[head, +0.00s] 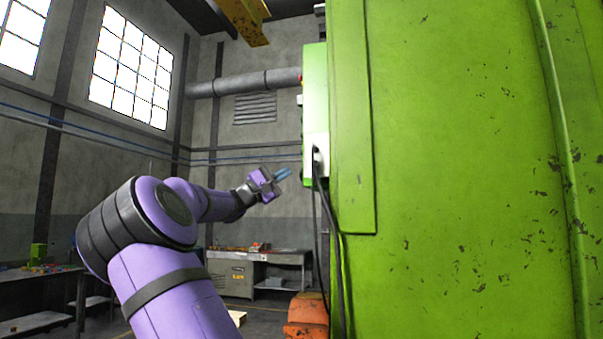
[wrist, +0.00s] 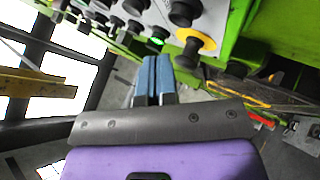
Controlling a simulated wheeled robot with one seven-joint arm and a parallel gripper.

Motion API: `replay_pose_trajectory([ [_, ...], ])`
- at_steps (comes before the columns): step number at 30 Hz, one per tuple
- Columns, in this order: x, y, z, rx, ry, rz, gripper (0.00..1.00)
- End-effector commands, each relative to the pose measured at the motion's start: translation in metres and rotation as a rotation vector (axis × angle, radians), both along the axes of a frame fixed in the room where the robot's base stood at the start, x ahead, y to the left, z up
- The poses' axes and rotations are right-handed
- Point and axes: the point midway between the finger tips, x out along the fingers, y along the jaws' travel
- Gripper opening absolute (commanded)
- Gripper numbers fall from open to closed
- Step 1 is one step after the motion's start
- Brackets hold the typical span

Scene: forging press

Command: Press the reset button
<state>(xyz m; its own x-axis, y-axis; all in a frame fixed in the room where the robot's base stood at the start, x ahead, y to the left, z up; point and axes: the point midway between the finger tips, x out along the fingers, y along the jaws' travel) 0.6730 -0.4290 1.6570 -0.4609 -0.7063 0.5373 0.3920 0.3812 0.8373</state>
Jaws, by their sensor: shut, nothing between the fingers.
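In the head view the control box (head: 316,100) is a green box on the side of the press, seen edge-on, so its front is mostly hidden. My gripper (head: 284,174) is shut and empty, with its blue fingertips pointing toward the box's lower front. In the wrist view the blue fingers of my gripper (wrist: 156,60) lie together. A green-lit button (wrist: 156,41) shows just beyond the fingertips. A larger black knob on a yellow ring (wrist: 196,41) is to their right. Labels are too small to read, so I cannot tell which control is the reset button or whether the fingers touch one.
Several black knobs sit on the panel, one of them a large knob (wrist: 184,13). The green press (head: 460,150) fills the right side of the head view. A black cable (head: 330,230) hangs below the box. A workbench (head: 240,272) stands behind.

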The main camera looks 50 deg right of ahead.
Motion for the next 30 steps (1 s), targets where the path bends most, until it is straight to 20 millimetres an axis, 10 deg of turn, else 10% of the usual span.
replay_pose_trajectory([
  [30,-0.0111,-0.0047,-0.0003,0.001,-0.001,0.0,0.0],
])
